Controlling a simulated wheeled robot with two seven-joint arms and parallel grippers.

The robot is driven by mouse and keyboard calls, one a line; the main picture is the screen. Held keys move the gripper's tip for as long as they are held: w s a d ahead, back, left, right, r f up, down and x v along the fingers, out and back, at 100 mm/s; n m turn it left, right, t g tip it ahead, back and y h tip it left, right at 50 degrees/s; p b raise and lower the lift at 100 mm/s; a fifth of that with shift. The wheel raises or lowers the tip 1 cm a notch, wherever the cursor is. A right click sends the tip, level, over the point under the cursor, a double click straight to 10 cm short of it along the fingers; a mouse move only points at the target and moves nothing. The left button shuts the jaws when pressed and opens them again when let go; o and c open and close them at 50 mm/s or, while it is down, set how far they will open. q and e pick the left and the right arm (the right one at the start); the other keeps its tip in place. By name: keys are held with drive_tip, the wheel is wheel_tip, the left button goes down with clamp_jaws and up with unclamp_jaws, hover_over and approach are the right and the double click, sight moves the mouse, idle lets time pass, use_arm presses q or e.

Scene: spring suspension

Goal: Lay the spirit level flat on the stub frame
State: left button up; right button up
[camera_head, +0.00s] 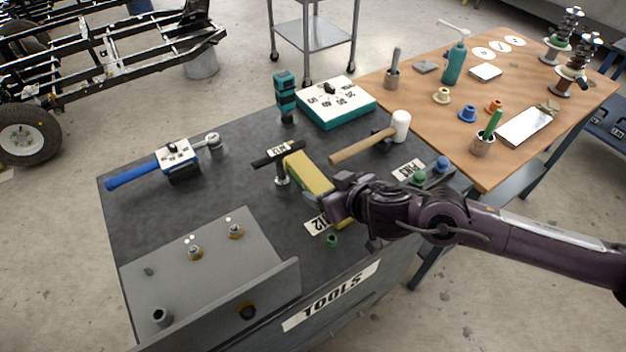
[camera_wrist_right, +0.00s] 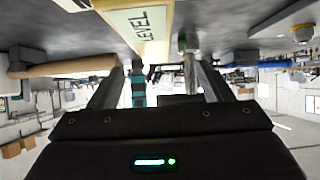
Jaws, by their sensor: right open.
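The yellow spirit level (camera_head: 308,174) lies on the dark tool cart top, and its near end is partly hidden by my right gripper. In the right wrist view the level (camera_wrist_right: 150,22), with a LEVEL label, shows at the top edge. My right gripper (camera_head: 338,203) is at the level's near end, its jaws open; in the wrist view the fingers (camera_wrist_right: 160,75) are apart with no thing clearly held. I cannot tell whether they touch the level. The grey stub frame (camera_head: 200,285), an angled plate with studs and an upright front flange, is at the cart's lower left.
A T-handled tool (camera_head: 280,155) stands close beside the level's far end. A white-headed mallet (camera_head: 370,140), a teal box (camera_head: 335,103) and a blue-handled torque wrench (camera_head: 135,174) are also on the cart. Small green and blue pieces lie right. Bare cart top lies between wrench and level.

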sight(314, 179)
drive_tip(key=shift+w+d+f, duration=0.15)
drive_tip(key=shift+w+d, duration=0.2)
drive_tip(key=shift+d, duration=0.05)
drive_tip(key=shift+w+f, duration=0.2)
drive_tip(key=shift+w, duration=0.05)
drive_tip(key=x, duration=0.7)
drive_tip(key=shift+a+p, duration=0.15)
drive_tip(key=shift+p, duration=0.2)
drive_tip(key=c, duration=1.4)
drive_tip(key=shift+o, duration=0.2)
drive_tip(key=shift+r, duration=0.15)
